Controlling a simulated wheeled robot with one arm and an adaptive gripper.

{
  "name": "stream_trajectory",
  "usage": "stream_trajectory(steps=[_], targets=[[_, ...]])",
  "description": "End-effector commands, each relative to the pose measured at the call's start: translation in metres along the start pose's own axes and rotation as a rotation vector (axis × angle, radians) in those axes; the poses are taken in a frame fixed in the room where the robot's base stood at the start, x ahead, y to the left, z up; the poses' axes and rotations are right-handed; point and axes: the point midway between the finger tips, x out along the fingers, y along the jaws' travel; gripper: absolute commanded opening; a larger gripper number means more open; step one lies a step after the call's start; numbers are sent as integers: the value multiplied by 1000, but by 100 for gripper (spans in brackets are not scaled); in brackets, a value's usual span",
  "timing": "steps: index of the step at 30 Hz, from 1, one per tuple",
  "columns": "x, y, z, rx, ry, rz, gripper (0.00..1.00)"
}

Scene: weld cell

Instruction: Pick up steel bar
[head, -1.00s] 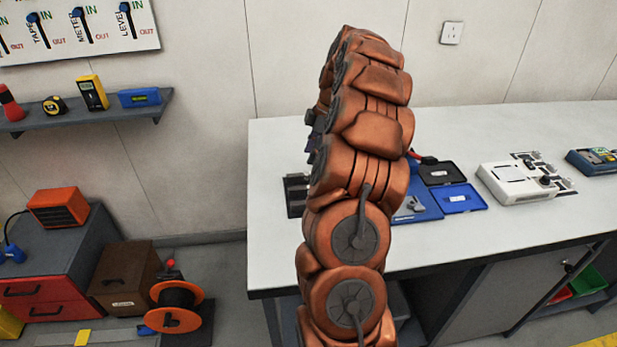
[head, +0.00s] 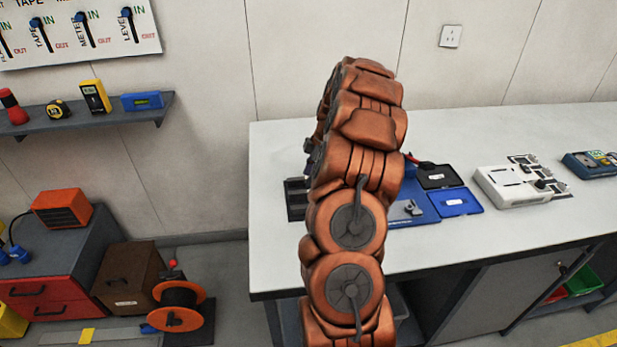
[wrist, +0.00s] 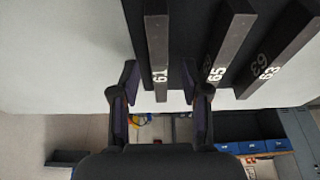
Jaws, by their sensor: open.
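In the wrist view, several dark steel bars with white numbers lie side by side. One steel bar (wrist: 157,45) has its end in line with the gap between my fingers. Another bar (wrist: 228,45) is just to its right, and a third bar (wrist: 281,50) lies farther right. My gripper (wrist: 162,100) is open, its two dark fingers apart on either side of the first bar's end. I see no contact. In the head view, my arm hides most of the gripper and the bars.
A dark holder (head: 295,200) shows partly beside my arm on the white bench (head: 480,140). Right of the arm are a blue open case (head: 455,201), a white device (head: 512,187) and a blue-grey instrument (head: 592,163). A shelf (head: 80,117) with tools is on the left wall.

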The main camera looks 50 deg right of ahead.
Motion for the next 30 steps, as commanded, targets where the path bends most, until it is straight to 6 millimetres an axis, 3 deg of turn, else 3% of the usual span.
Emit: stream_trajectory(steps=[9, 22, 30], targets=[[7, 0, 0, 0, 0, 3, 45], [7, 0, 0, 0, 0, 3, 0], [7, 0, 0, -1, 0, 3, 0]])
